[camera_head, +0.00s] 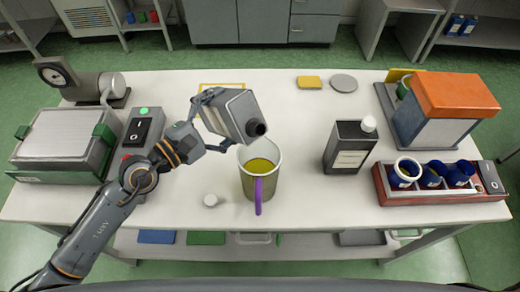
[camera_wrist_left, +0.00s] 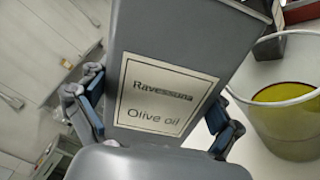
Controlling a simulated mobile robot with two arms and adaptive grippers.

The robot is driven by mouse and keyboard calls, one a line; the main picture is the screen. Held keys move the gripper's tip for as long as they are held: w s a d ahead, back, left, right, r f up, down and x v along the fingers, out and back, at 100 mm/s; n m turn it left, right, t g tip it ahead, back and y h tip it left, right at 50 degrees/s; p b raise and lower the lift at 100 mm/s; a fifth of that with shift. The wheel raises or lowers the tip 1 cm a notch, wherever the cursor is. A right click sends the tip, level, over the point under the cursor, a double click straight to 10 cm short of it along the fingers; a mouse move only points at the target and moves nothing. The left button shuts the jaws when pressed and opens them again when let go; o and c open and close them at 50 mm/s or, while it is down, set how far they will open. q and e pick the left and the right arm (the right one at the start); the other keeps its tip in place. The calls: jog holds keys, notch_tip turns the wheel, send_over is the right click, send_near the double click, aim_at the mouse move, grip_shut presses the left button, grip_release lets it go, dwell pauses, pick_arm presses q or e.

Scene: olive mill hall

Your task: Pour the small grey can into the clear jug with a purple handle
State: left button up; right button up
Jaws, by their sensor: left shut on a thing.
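The small grey can (camera_head: 236,113) is tilted in the air, with its dark open spout pointing down to the right over the back of the jug's rim. My left gripper (camera_head: 207,112) is shut on it. The left wrist view shows the can (camera_wrist_left: 182,45) with its "Olive oil" label between the fingers (camera_wrist_left: 150,118). The clear jug (camera_head: 246,185) stands upright on the table, its purple handle (camera_head: 258,194) towards me. Yellow-green oil is inside; the jug also shows in the left wrist view (camera_wrist_left: 290,125). No stream is visible. My right gripper is not in view.
A dark can with a white cap (camera_head: 349,147) stands right of the jug. A small white cap (camera_head: 210,200) lies left of it. A red tray (camera_head: 436,199) with blue cups is at right, a switch box (camera_head: 143,128) at left.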

aim_at(214, 105)
pick_arm(q)
jog(key=r+n+p, duration=0.2)
jog(key=r+p, duration=0.1)
jog(key=shift+s+d+n+p, duration=0.1)
jog(key=shift+s+n+p, duration=0.2)
notch_tip(214, 105, down, 2)
jog(key=shift+s+d+f+n+b, duration=0.15)
jog(key=shift+f+n+b, duration=0.1)
jog(key=shift+n+b, duration=0.45)
jog(key=shift+r+n+p, duration=0.35)
jog(key=shift+n+p, duration=0.2)
jog(key=shift+n, duration=0.25)
jog(key=shift+w+f+n+b, duration=0.25)
jog(key=shift+f+n+b, duration=0.25)
jog(key=shift+f+n, duration=0.45)
notch_tip(214, 105, up, 5)
jog(key=n+p, duration=0.2)
jog(key=p, duration=0.4)
jog(key=shift+n, duration=0.35)
jog(key=shift+w+r+n+p, duration=0.1)
jog(key=shift+r+n+p, duration=0.3)
jog(key=shift+n+p, duration=0.4)
